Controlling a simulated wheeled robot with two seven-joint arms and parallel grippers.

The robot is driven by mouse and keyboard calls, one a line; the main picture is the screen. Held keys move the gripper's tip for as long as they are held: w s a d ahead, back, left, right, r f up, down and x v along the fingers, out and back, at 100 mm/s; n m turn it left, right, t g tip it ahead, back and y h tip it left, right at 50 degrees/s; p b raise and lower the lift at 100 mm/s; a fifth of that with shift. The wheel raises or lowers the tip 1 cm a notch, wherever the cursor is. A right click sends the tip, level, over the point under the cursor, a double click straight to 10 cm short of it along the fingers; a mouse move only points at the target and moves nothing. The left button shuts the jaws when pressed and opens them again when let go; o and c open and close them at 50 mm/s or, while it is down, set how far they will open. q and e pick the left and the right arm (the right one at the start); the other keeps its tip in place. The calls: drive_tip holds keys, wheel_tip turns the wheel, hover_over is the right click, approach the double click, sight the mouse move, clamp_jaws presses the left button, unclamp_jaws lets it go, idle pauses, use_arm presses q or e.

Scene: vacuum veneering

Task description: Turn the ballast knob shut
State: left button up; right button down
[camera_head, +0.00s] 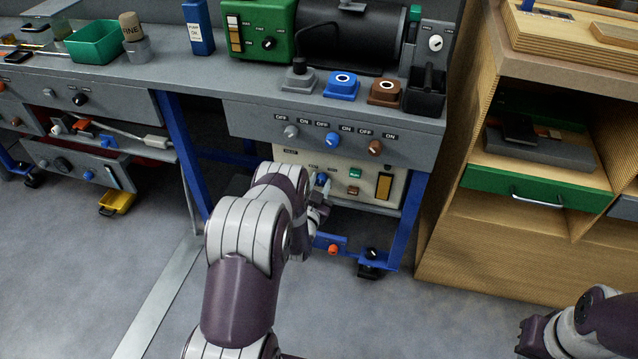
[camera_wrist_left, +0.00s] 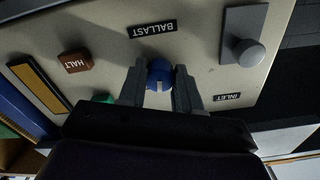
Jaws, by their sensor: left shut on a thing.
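The ballast knob (camera_wrist_left: 159,75) is a round blue knob with a light pointer mark, on a cream panel (camera_wrist_left: 215,75). It sits beside a BALLAST label (camera_wrist_left: 152,29) that appears upside down in the left wrist view. My left gripper (camera_wrist_left: 159,90) is shut on the knob, one finger on each side. In the head view, my left gripper (camera_head: 321,190) reaches the panel low under the bench, and my arm hides part of the panel. My right gripper (camera_head: 532,338) is at the lower right, away from the panel; its jaw opening is unclear.
A grey knob (camera_wrist_left: 249,53) near the INLET label, a brown HALT button (camera_wrist_left: 76,61) and a green button (camera_wrist_left: 103,97) share the panel. Above is a grey strip with ON/OFF knobs (camera_head: 333,139). A wooden cabinet (camera_head: 480,240) stands right. Floor (camera_head: 450,320) is open in front.

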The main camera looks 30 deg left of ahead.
use_arm(q)
drive_tip(key=n, duration=0.5)
drive_tip(key=shift+n, duration=0.3)
drive_tip(key=n, duration=0.5)
drive_tip(key=shift+d+p, duration=0.1)
drive_tip(key=shift+p, duration=0.25)
drive_tip(key=shift+f, duration=0.1)
drive_tip(key=o, duration=1)
drive_tip(key=shift+o, duration=0.2)
drive_tip(key=shift+s+d, duration=0.1)
drive_tip(key=shift+s, duration=0.2)
drive_tip(key=p+v, duration=0.3)
drive_tip(key=v, duration=0.9)
drive_tip(key=shift+p, duration=0.4)
